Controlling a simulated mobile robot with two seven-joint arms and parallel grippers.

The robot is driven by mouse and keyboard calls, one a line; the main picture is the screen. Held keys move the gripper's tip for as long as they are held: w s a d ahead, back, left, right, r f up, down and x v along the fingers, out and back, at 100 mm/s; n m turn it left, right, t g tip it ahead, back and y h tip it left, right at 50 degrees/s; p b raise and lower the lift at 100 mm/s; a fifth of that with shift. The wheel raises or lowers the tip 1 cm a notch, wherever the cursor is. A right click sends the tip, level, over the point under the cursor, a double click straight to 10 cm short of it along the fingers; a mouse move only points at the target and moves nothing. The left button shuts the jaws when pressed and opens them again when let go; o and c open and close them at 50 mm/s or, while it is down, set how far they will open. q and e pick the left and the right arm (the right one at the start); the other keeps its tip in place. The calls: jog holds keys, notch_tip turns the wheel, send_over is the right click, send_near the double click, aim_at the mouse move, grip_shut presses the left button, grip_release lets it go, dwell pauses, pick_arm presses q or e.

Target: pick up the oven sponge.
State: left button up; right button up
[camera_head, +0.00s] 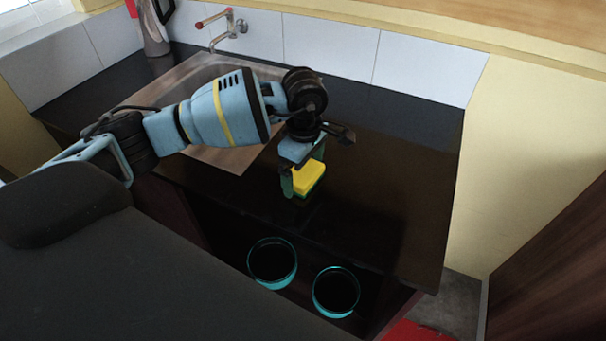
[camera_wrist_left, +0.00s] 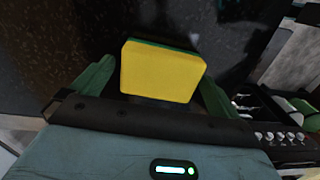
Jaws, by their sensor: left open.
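The oven sponge (camera_head: 310,176) is a yellow block with a green layer, on the dark counter in the head view. It also shows large in the left wrist view (camera_wrist_left: 162,71), yellow face toward the camera. My left gripper (camera_head: 301,181) is open and low over the counter, right at the sponge. In the left wrist view its green fingers (camera_wrist_left: 154,88) stand on either side of the sponge, with the sponge between them. I cannot tell whether either finger touches it. My right gripper is not in view.
A metal sink (camera_head: 228,158) with a red-knobbed tap (camera_head: 222,27) lies behind my left arm. A kettle (camera_head: 152,30) stands at the back left. Two round teal-rimmed bowls or pots (camera_head: 272,262) sit below the counter's front edge. The counter's right side (camera_head: 405,190) is clear.

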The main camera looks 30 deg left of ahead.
aim_at(305, 174)
pick_arm(q)
jog(key=shift+f, duration=0.35)
jog(key=shift+c, duration=0.3)
jog(key=c, duration=0.8)
jog(key=shift+r, duration=0.1)
jog(key=shift+r, duration=0.85)
jog(key=shift+s+d+r, duration=0.2)
jog(key=shift+r, duration=0.25)
jog(key=shift+s+d+r, duration=0.15)
jog(key=shift+r, duration=0.25)
jog(key=s+d, duration=0.3)
jog(key=s+d+r, duration=0.1)
jog(key=s+d, duration=0.2)
jog(key=d, duration=0.1)
jog(key=s+d+b, duration=0.1)
jog(key=s+d, duration=0.3)
jog(key=shift+s+d+r, duration=0.1)
jog(key=shift+r, duration=0.1)
